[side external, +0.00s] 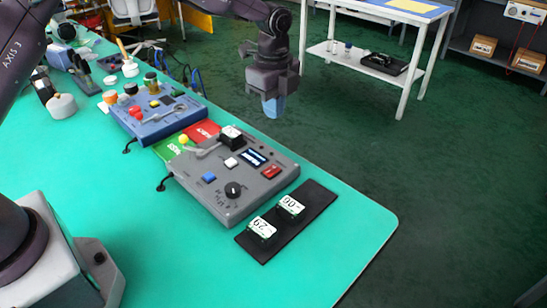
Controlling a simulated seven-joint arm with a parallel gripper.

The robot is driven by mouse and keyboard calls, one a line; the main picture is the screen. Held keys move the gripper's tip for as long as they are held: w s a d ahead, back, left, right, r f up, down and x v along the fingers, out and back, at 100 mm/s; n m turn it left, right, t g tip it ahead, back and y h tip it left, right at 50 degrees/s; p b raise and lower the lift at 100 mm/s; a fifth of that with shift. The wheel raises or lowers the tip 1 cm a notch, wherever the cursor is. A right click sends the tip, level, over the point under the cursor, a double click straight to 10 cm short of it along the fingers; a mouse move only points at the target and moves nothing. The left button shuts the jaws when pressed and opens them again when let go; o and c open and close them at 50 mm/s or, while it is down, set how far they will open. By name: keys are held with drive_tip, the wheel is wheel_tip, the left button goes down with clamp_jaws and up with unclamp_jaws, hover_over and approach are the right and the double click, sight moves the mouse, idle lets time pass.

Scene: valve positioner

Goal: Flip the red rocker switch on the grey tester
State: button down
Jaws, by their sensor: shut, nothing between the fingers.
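The grey tester (226,203) sits on the green table, in the middle of the side external view. Its red rocker switch (271,172) is near the right corner of its top face; which way it is tipped is too small to tell. The tester also carries a black knob (233,190), a blue button (209,177), a white button (231,163), a small display (253,157) and a lever with a yellow knob (184,140). My gripper (273,106) is shut and empty, pointing down. In the picture it is above the red rocker switch and apart from the tester.
A blue tester (154,130) stands behind the grey one, with red and green plates (201,132) between them. A black tray (318,203) with two white labelled pieces lies to the right. Jars and tools crowd the far left. The table's front is clear.

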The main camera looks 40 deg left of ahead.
sight(273, 167)
wheel_tip(273, 167, down, 14)
idle(0.6)
drive_tip(key=shift+f, duration=0.3)
drive_tip(key=shift+s, duration=0.1)
